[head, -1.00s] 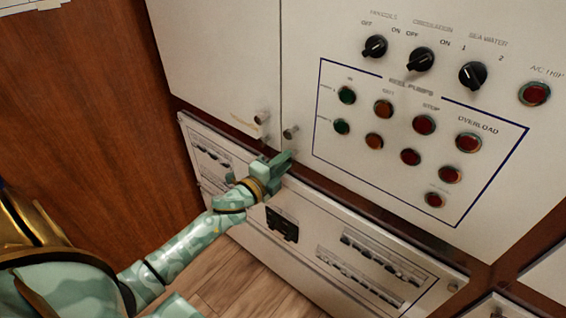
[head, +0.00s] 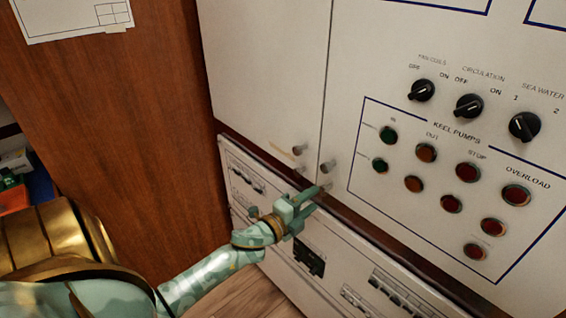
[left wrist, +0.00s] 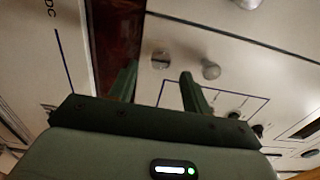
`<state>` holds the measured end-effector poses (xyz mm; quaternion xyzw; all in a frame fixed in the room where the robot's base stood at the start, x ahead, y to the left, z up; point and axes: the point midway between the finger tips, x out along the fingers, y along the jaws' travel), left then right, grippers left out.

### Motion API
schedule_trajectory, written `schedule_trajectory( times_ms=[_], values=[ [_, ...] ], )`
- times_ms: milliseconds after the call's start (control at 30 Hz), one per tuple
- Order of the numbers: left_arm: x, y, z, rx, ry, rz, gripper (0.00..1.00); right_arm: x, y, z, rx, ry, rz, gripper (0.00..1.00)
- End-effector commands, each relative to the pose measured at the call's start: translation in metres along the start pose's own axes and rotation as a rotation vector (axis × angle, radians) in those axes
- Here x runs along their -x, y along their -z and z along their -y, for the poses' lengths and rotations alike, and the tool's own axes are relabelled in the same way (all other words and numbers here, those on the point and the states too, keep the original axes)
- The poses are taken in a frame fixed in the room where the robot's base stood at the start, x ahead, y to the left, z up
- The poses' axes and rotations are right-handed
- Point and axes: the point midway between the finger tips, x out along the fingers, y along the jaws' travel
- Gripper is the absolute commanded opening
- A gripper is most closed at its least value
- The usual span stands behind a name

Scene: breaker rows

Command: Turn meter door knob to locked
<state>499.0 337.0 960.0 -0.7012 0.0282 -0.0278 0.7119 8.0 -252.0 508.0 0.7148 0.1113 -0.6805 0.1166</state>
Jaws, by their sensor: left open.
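Two small round metal knobs sit low on the white cabinet front, either side of a vertical door seam: a left knob (head: 299,149) and a right knob (head: 328,167). I cannot tell which is the meter door knob, nor how it is turned. My left gripper (head: 312,196) is open and empty, just below the right knob in the picture and apart from both knobs. In the left wrist view my left gripper (left wrist: 160,85) has its fingers spread. Two round knobs show beyond them, one slotted (left wrist: 161,59) and one plain (left wrist: 211,70). My right gripper is out of view.
A keel pumps panel (head: 400,112) with colored buttons and black rotary switches (head: 469,105) lies to the right. A lower breaker panel (head: 345,275) lies below the gripper. A brown wooden wall (head: 130,110) stands to the left.

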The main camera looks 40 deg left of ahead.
Motion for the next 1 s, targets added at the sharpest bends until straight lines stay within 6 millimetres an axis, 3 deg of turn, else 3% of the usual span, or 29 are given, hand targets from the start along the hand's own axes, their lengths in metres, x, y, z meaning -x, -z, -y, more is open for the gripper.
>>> schedule_trajectory(
  times_ms=[300, 500, 1000],
  values=[
    [0.088, 0.000, -0.002, 0.002, -0.005, 0.003, 0.48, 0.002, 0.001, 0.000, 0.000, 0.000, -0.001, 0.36],
    [0.121, 0.000, -0.001, 0.001, -0.003, 0.002, 0.48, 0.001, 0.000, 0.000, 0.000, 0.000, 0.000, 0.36],
    [0.130, 0.000, 0.000, 0.000, -0.001, 0.000, 0.48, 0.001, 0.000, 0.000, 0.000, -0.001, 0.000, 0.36]
  ],
)
